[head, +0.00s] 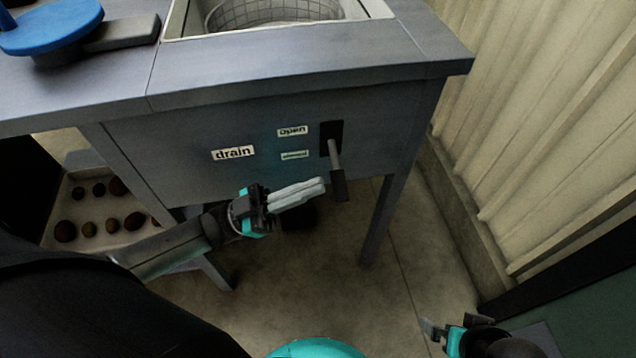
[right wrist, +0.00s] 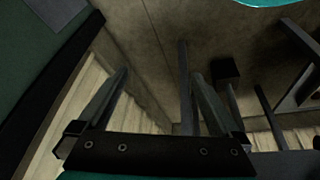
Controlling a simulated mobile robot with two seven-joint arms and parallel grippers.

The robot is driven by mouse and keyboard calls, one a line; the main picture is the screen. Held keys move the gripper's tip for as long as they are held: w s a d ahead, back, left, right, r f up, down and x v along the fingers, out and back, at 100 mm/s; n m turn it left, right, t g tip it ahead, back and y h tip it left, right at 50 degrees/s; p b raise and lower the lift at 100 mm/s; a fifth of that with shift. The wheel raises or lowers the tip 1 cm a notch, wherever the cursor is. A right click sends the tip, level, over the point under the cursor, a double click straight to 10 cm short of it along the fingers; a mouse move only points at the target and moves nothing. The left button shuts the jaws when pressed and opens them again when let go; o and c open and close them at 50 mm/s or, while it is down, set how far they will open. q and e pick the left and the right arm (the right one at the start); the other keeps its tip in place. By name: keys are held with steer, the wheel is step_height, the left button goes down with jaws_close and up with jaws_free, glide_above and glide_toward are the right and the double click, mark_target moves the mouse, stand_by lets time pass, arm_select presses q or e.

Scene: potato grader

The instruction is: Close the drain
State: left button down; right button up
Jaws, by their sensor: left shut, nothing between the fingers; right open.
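The drain lever (head: 335,165) sticks out of a dark slot in the front panel of the grey bench, and its dark handle end hangs low. Beside the slot are an "open" label (head: 292,131) above and a smaller label (head: 295,155) below, too small to read surely. A "drain" label (head: 233,153) is to their left. My left gripper (head: 322,186) is shut and empty, its fingertips just left of the lever's handle with a small apparent gap. My right gripper (head: 432,328) is low at the bottom right, away from the lever; its open fingers show in the right wrist view (right wrist: 160,95).
A sink with a mesh basket (head: 275,12) is set in the bench top (head: 300,62). A blue round object (head: 55,28) stands at the top left. A tray of potatoes (head: 60,200) is under the bench at left. A corrugated wall (head: 545,120) bounds the right side.

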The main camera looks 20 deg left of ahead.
arm_select(q)
steer(key=w+v, duration=0.1)
steer(key=v, duration=0.6)
steer(key=shift+a+b, duration=0.4)
steer(key=shift+a, duration=0.2)
arm_select(e)
steer(key=shift+r, duration=0.85)
